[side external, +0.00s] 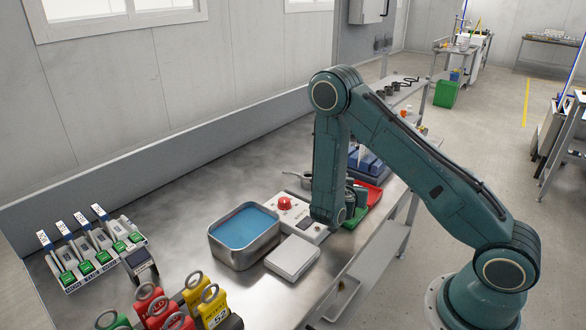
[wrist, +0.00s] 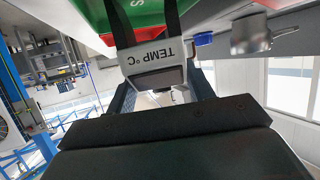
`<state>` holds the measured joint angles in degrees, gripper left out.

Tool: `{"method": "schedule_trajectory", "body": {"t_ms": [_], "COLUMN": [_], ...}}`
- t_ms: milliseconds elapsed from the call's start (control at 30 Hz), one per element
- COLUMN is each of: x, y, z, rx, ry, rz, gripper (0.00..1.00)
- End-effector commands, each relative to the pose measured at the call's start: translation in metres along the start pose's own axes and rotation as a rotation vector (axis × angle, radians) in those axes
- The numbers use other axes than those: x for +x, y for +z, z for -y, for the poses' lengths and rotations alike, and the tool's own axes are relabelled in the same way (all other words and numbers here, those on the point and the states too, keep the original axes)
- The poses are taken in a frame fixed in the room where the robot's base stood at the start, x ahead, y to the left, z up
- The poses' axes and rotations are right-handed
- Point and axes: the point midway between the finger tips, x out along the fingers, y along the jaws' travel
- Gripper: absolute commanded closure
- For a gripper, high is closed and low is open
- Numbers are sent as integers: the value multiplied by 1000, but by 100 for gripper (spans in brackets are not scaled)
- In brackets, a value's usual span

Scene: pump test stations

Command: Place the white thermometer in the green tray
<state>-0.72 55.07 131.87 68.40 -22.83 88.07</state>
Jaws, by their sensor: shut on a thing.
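My gripper (wrist: 147,25) is shut on the white thermometer (wrist: 155,55), a pale block with a dark panel and "TEMP °C" lettering, held between the two dark fingers in the wrist view. The green tray (wrist: 143,10) shows just beyond the thermometer, partly cut off by the top edge. In the side view the green tray (side external: 356,217) lies at the table's right end, mostly behind my arm. The gripper (side external: 350,200) is at the tray there, largely hidden by my arm, and the thermometer cannot be made out. I cannot tell whether it touches the tray.
A red tray (side external: 370,195) adjoins the green one. A box with a red button (side external: 285,204), a blue-filled metal basin (side external: 244,236) and a white flat box (side external: 292,258) stand left of my arm. Red and yellow tagged items (side external: 213,305) and a rack (side external: 98,265) are farther left.

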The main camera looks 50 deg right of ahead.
Motion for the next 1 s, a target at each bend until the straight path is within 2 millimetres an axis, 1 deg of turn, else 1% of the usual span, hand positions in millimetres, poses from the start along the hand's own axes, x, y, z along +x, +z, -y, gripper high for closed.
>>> {"method": "schedule_trajectory", "body": {"t_ms": [300, 333, 400, 433, 867, 1000], "x": [1, 1, 1, 1, 0, -8], "y": [2, 2, 2, 2, -1, 0], "z": [0, 0, 0, 0, 0, 0], "rx": [-1, 0, 0, 0, 0, -2], "ry": [0, 0, 0, 0, 0, -2], "rz": [-1, 0, 0, 0, 0, 1], "gripper": [76, 42, 28, 26, 26, 26]}}
